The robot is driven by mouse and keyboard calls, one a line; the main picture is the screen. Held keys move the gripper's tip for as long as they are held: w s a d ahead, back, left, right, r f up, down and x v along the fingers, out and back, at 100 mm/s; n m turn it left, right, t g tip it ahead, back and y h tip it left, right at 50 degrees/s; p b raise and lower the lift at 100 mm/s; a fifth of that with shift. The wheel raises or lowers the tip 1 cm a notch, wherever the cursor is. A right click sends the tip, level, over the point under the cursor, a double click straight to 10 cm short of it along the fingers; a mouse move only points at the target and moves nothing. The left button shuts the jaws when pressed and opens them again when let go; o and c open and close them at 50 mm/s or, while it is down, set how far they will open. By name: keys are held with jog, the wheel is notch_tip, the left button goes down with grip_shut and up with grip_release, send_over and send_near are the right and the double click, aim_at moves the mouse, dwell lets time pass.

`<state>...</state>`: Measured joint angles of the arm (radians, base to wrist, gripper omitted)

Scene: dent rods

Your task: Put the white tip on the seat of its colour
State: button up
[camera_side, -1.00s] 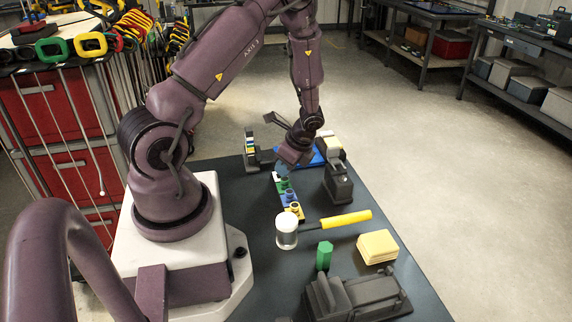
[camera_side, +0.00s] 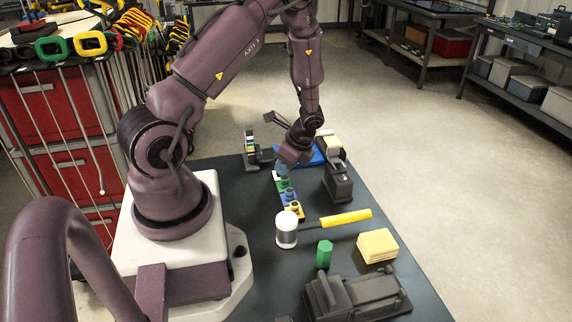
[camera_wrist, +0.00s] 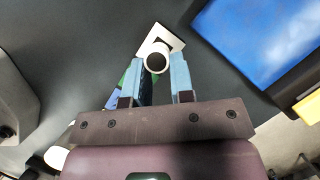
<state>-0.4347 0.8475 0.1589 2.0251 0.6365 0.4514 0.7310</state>
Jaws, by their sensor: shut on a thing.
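The white tip (camera_wrist: 156,62) shows as a white ring with a dark middle, between my gripper's (camera_wrist: 162,64) pale blue fingertips, which are shut on it. Just beyond it in the wrist view is the white seat (camera_wrist: 175,43), a square plate with a dark round part at its middle. The tip overlaps the near side of that dark part in the picture; I cannot tell whether they touch. In the side view my gripper (camera_side: 282,169) is low over the far end of the seat row, and the tip there is hidden.
Green (camera_side: 285,184), blue (camera_side: 290,195) and yellow (camera_side: 296,208) seats run toward the camera. A dark fixture (camera_side: 338,182) stands close on the right, with a blue tray (camera_wrist: 258,38) behind.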

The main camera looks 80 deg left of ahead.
jog(key=shift+f, duration=0.6)
dwell(0.4)
jog(key=o, duration=0.7)
jog(key=shift+o, duration=1.3)
jog(key=shift+s+d, duration=0.1)
jog(key=shift+d, duration=0.1)
jog(key=shift+c, duration=0.2)
jog(key=v, duration=0.7)
